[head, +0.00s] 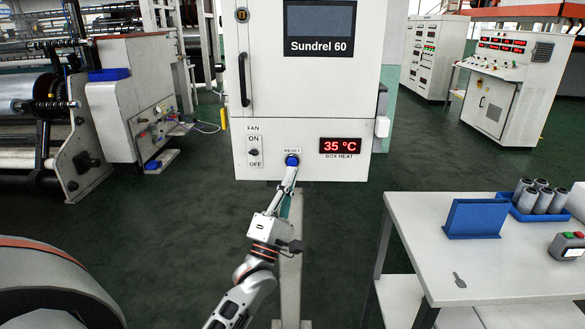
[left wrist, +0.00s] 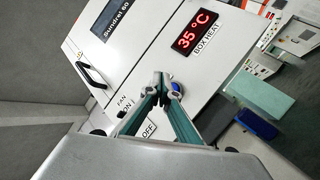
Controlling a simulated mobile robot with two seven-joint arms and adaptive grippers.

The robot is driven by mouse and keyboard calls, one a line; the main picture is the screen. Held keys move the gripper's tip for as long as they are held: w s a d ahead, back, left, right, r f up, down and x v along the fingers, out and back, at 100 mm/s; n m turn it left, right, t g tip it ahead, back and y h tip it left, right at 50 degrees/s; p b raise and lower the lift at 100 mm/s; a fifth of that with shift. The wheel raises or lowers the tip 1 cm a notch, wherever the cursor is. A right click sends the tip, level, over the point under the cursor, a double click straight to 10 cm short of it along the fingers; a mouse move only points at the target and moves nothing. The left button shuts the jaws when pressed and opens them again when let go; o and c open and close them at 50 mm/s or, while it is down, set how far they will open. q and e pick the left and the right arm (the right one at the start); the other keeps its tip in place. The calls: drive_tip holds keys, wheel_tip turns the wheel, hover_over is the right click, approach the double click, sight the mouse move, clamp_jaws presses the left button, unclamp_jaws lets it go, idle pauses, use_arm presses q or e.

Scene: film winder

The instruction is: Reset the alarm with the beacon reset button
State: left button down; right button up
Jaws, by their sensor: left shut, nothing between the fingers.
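The blue reset button (head: 292,160) sits under the RESET label on the lower front of the white Sundrel 60 cabinet (head: 310,88). My left gripper (head: 290,170) is shut and empty, with its fingertips at the button's lower edge in the head view. In the left wrist view the shut fingertips (left wrist: 161,88) are right beside the blue button (left wrist: 175,88) and cover part of it. I cannot tell whether they touch it or whether it is pressed in. No beacon lamp is visible. My right gripper is out of view.
The FAN switch (head: 253,152) is left of the button, and the red 35 °C display (head: 340,146) is right of it. A white table (head: 430,240) with a blue holder (head: 475,218) and several grey cylinders stands at the right.

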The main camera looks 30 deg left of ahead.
sight(292, 162)
use_arm(q)
drive_tip(key=shift+w+a, duration=0.3)
drive_tip(key=shift+w, duration=0.2)
drive_tip(key=shift+w+a, duration=0.3)
drive_tip(key=shift+w, duration=0.2)
idle(0.8)
drive_tip(key=shift+w+a, duration=0.1)
drive_tip(key=shift+w+a, duration=0.15)
drive_tip(key=shift+w, duration=0.15)
drive_tip(key=shift+w, duration=0.15)
idle(0.4)
